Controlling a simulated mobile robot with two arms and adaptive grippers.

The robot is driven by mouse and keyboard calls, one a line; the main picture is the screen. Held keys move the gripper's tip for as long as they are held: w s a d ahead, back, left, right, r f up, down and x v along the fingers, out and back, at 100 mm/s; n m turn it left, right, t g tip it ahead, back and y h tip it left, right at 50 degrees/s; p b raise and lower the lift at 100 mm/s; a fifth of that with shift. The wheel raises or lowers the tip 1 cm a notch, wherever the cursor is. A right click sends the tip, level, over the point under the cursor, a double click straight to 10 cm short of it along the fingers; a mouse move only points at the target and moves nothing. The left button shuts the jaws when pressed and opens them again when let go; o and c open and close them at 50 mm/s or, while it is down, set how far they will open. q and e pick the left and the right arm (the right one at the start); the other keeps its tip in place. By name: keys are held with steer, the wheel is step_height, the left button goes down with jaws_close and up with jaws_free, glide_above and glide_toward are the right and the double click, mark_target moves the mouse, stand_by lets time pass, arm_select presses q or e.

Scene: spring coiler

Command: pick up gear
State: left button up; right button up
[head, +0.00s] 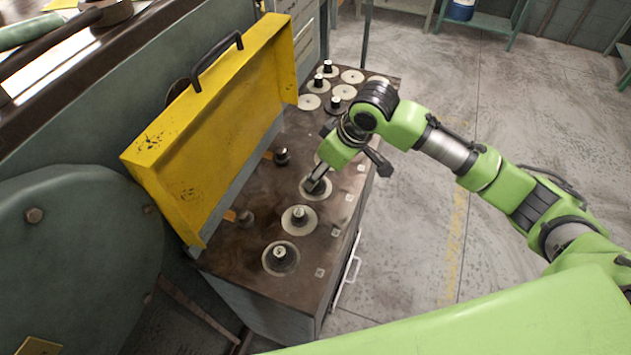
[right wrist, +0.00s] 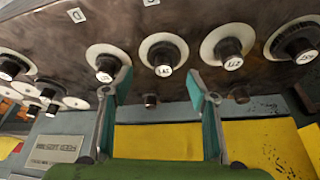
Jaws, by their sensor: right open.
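Several black gears with white number labels on top stand on pale round discs along a dark tabletop. One gear (right wrist: 163,58) lies between the fingers of my right gripper (right wrist: 160,78) in the right wrist view. My right gripper also shows in the head view (head: 318,182), pointing down at the third disc from the front and covering most of its gear. The gripper is open, with a finger on each side; contact cannot be told. Nearer gears stand in the head view, one at the front (head: 280,257) and one behind it (head: 299,215). My left gripper is not in view.
The dark bench top (head: 235,262) carries more gears and discs at its far end. A raised yellow cover (head: 215,110) with a black handle stands along the left side. A large grey-green rounded housing (head: 75,260) is at the left. Open floor (head: 400,250) lies to the right.

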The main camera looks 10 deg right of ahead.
steer(key=x, duration=0.3)
steer(key=shift+a+f+p, duration=0.3)
steer(key=shift+f, duration=0.25)
steer(key=shift+c, duration=1.1)
steer(key=c, duration=1.2)
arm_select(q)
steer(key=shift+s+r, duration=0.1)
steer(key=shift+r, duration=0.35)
arm_select(e)
steer(key=shift+w+r, duration=0.1)
